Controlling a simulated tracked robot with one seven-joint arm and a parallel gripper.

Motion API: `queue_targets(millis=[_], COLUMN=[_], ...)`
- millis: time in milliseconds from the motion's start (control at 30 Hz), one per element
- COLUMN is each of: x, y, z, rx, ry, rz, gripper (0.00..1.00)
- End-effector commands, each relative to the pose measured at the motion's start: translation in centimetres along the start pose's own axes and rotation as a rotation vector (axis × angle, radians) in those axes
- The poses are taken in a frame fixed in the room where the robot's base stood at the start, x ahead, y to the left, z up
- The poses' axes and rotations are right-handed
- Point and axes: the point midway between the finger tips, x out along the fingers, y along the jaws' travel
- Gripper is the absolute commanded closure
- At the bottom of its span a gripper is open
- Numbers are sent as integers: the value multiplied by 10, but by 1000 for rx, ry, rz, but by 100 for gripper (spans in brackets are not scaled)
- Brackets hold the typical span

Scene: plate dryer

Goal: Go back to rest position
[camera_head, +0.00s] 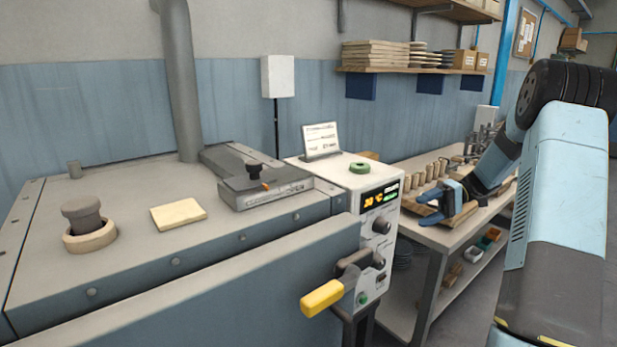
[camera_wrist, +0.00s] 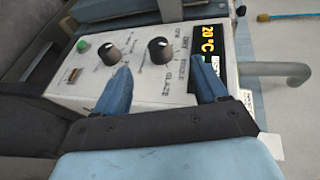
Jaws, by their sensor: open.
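My gripper (camera_head: 447,203) is at the end of my blue and black arm, right of the control box in the head view. Its jaws are open and I see nothing between them. In the wrist view, the two blue fingers of my gripper (camera_wrist: 163,85) are apart, with the control box (camera_wrist: 180,45) beyond them. The control box (camera_head: 372,222) has a lit display (camera_head: 381,198) and dark knobs. I cannot tell from these views how far the fingers are from the panel.
The plate dryer (camera_head: 140,240) fills the left, with a yellow-handled lever (camera_head: 322,298) jutting from its front. A workbench (camera_head: 450,235) with wooden pieces stands behind my gripper. A wall shelf (camera_head: 405,70) holds boards and boxes. Open floor shows at far right.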

Motion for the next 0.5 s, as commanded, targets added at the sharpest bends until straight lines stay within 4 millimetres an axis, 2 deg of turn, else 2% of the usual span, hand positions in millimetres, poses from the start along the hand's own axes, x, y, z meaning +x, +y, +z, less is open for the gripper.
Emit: queue_targets(millis=[33, 200, 500], x=[9, 36, 77], y=[-13, -45, -92], z=[3, 17, 52], rx=[11, 68, 136], ry=[-15, -47, -55], rz=[46, 204, 478], gripper=[28, 28, 28])
